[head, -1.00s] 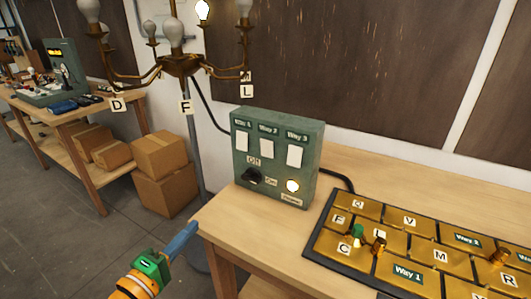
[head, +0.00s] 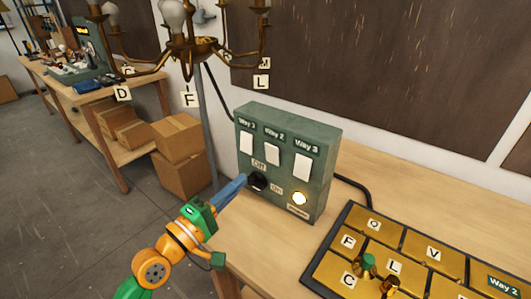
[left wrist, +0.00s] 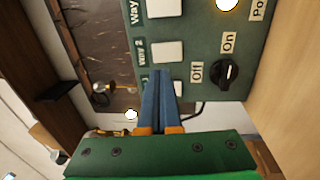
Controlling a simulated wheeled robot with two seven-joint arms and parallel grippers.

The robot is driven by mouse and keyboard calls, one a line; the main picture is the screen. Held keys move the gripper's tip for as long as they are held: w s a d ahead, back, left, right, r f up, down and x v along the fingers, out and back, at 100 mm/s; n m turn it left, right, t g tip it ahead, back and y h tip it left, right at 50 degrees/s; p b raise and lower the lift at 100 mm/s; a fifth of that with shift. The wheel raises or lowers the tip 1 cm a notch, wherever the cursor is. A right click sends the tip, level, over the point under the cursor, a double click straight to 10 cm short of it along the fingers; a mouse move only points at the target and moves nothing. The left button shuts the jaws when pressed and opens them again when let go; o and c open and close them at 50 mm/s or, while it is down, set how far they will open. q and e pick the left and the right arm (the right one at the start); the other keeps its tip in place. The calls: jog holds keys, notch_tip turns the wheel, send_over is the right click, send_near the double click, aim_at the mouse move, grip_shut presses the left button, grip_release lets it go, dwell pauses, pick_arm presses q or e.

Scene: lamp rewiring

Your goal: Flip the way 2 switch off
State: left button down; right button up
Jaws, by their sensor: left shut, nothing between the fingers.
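The green switch box (head: 325,150) stands on the bench with three white switches in a row. The way 2 switch (head: 272,155) is the middle one, between the way 1 switch (head: 246,143) and the way 3 switch (head: 303,167). It shows clear in the left wrist view (left wrist: 167,51). I cannot tell its rocker position. My left gripper (head: 243,179) is shut and empty, its blue fingers in front of the box's lower left, beside the black knob (head: 259,183). In the left wrist view the fingertips (left wrist: 160,84) partly cover the way 1 switch. My right gripper is not in view.
A round light (head: 300,198) glows on the box. The brass chandelier (head: 190,48) hangs behind, its top cut off. A black-framed tray of brass plates (head: 375,222) lies at the right. Cardboard boxes (head: 182,178) stand on the floor.

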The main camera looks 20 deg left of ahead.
aim_at(273, 151)
pick_arm(q)
jog(key=p+x, duration=0.1)
jog(key=x, duration=0.9)
jog(key=shift+p, duration=0.3)
jog(key=shift+s+r, duration=0.1)
